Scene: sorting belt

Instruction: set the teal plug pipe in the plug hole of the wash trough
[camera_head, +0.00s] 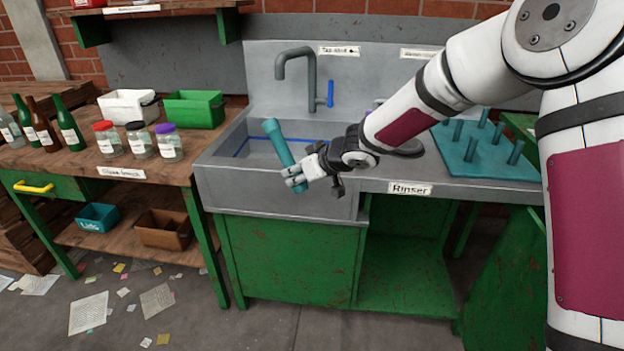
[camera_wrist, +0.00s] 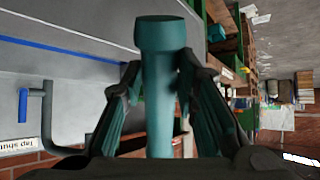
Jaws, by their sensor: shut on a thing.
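The teal plug pipe (camera_head: 280,145) has a wider collar at its upper end and leans to the left in the head view. My gripper (camera_head: 301,172) is shut on the pipe near its lower part, above the front of the trough. In the wrist view the pipe (camera_wrist: 160,90) stands between the two fingers of my gripper (camera_wrist: 160,105). The grey wash trough (camera_head: 270,192) has a blue line along its inner wall. The plug hole does not show; the trough floor is largely hidden behind the front wall, pipe and gripper.
A grey tap (camera_head: 310,70) with a blue lever (camera_head: 330,94) stands behind the trough. A teal peg rack (camera_head: 480,165) is on the right counter. Jars, bottles, a white bin (camera_head: 128,106) and a green bin (camera_head: 194,109) stand on the left table.

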